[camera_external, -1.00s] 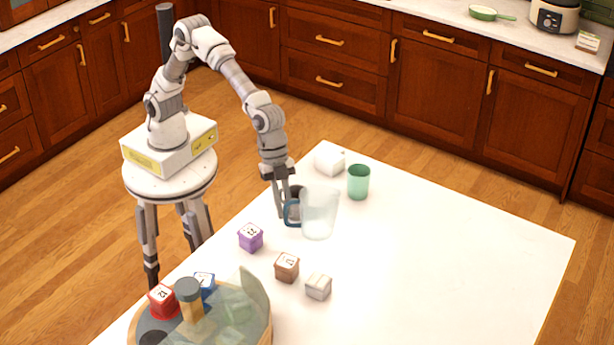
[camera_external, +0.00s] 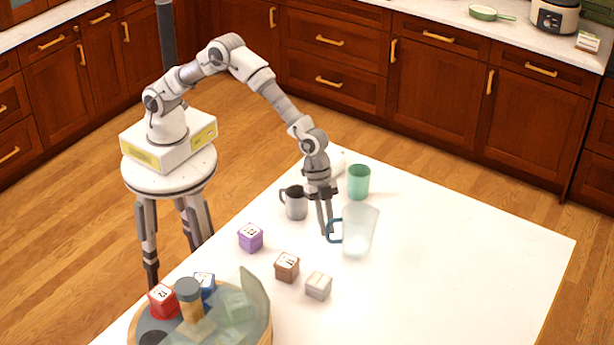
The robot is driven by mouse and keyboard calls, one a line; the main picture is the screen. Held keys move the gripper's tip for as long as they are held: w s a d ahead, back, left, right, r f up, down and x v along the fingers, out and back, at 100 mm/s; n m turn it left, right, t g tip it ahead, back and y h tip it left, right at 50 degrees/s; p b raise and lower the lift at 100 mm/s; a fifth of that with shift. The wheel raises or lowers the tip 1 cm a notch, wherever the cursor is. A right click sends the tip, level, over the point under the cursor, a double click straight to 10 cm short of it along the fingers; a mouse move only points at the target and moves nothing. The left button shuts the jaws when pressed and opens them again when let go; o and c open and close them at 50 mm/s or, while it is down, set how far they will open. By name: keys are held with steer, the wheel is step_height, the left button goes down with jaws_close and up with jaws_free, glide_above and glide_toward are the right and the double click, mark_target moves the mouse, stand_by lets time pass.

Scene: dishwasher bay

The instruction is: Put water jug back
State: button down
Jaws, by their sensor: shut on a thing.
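The water jug (camera_external: 359,231) is clear with a dark blue handle and stands out over the white table, right of my gripper, slightly tilted. My gripper (camera_external: 328,235) points down and is shut on the jug's blue handle at the jug's left side. Whether the jug's base touches the table cannot be told.
A grey metal mug (camera_external: 296,203) stands left of my gripper, and a green cup (camera_external: 358,182) behind it. Purple (camera_external: 250,238), brown (camera_external: 286,267) and white (camera_external: 318,286) boxes stand in front. A round tray (camera_external: 262,332) holds more boxes. The table's right side (camera_external: 470,255) is clear.

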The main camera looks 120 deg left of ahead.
steer(key=shift+f, duration=0.65)
steer(key=shift+f, duration=0.15)
steer(key=c, duration=0.9)
jaws_free()
